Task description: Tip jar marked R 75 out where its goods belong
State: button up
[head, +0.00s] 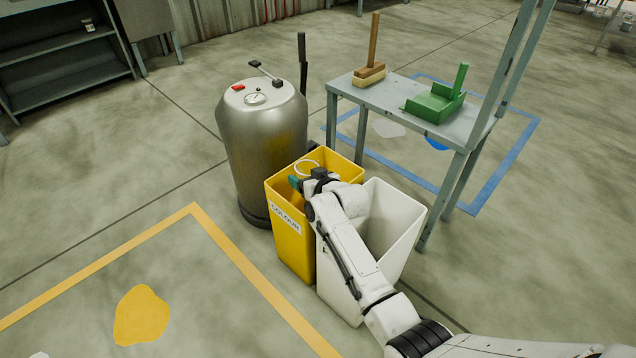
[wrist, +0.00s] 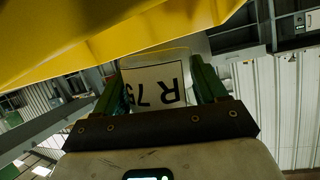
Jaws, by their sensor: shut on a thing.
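My gripper (head: 297,182) is shut on the jar marked R 75 (wrist: 156,90), whose white label sits upside down between the green fingers in the wrist view. In the head view the jar shows mostly as a pale ring (head: 306,168) at the mouth of the yellow bin (head: 289,236). This bin is marked COLOUR, and its yellow wall (wrist: 90,45) fills the top of the wrist view. The jar's tilt and contents cannot be told. The bin's inside is largely hidden by my arm.
A white bin (head: 405,228) stands against the yellow bin's right side, under my arm. A steel tank (head: 262,150) is close behind left. A grey table (head: 398,98) with a brush (head: 370,72) and green dustpan (head: 436,103) stands behind right. Left floor has a yellow spill (head: 141,314).

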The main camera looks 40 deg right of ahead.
aim_at(302, 169)
jog(key=s+d+f, duration=0.2)
jog(key=d+f, duration=0.1)
jog(key=f, duration=0.3)
jog(key=w+a+r+p, duration=0.1)
jog(key=r+p, duration=0.1)
jog(key=r, duration=0.1)
jog(key=w+a+r+p, duration=0.1)
jog(key=r+p, duration=0.1)
jog(key=r, duration=0.1)
jog(key=w+a+r+p, duration=0.1)
jog(key=a+r+p, duration=0.1)
jog(key=r, duration=0.1)
jog(key=shift+s+d+r, duration=0.1)
jog(key=shift+r, duration=0.05)
jog(key=shift+s+d+f, duration=0.2)
jog(key=shift+d+f, duration=0.05)
jog(key=shift+d, duration=0.1)
jog(key=shift+s, duration=0.1)
